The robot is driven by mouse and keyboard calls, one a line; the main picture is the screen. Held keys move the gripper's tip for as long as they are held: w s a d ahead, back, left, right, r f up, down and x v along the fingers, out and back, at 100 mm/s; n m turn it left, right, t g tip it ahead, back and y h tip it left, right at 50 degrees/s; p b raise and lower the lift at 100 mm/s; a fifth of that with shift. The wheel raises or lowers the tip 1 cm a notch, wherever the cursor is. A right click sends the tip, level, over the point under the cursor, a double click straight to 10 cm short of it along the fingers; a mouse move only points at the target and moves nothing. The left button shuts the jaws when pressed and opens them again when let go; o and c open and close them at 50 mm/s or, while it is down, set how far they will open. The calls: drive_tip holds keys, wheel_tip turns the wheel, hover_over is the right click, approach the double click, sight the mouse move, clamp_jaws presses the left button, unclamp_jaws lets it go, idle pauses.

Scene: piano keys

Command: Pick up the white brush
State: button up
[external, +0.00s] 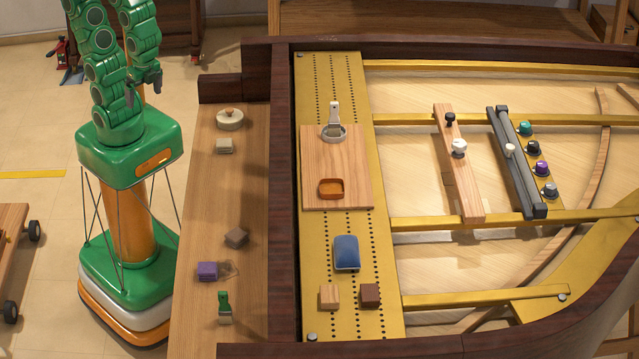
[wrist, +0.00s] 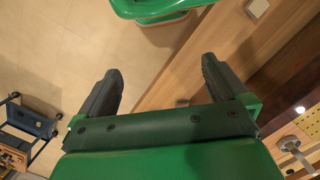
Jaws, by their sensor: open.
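A pale white-handled tool (external: 334,112), which may be the white brush, stands with its lower end at a round grey base on the far end of the wooden board (external: 312,190). A similar round grey piece with a handle (wrist: 290,143) shows at the lower right edge of the wrist view. My gripper (wrist: 161,68) is open and empty, its two dark fingers wide apart. In the external view it hangs at the upper left, above the floor beside the wooden ledge (external: 195,165), well left of the pale tool and not touching anything.
A blue pad (external: 346,252) and two small blocks lie nearer. A dark raised rim (external: 284,200) separates the ledge from the gold plate. The ledge holds a round knobbed piece (external: 230,118), blocks and a small green-handled brush (external: 224,303).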

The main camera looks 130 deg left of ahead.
drive_tip(key=shift+s+f, duration=0.2)
drive_tip(key=shift+s, duration=0.2)
drive_tip(key=c, duration=1)
drive_tip(key=w+a+f+n+t, duration=0.2)
drive_tip(key=w, duration=0.6)
drive_tip(key=w+a+f+n+t, duration=0.1)
drive_tip(key=w+a+f+t, duration=0.1)
drive_tip(key=w, duration=0.6)
drive_tip(key=n+t+y, duration=0.5)
drive_tip(key=t+y, duration=0.1)
approach(334, 119)
drive_tip(key=d, duration=0.3)
drive_tip(key=d+f, duration=0.1)
drive_tip(key=d, duration=0.2)
drive_tip(key=s+d+f, duration=0.1)
drive_tip(key=d, duration=0.3)
drive_tip(key=shift+f, duration=0.1)
drive_tip(key=shift+w+a+f+n+t+y, duration=0.3)
drive_tip(key=shift+w+a+y, duration=0.75)
drive_tip(key=shift+a, duration=1.7)
drive_tip(key=shift+w+a+f+n+t+y, duration=0.1)
drive_tip(key=shift+w+a+t+y, duration=0.35)
drive_tip(key=shift+w+a, duration=1.75)
drive_tip(key=shift+w+a+f+n+t+y, duration=0.1)
drive_tip(key=shift+w+a+n+t+y, duration=0.45)
drive_tip(key=shift+a, duration=2.8)
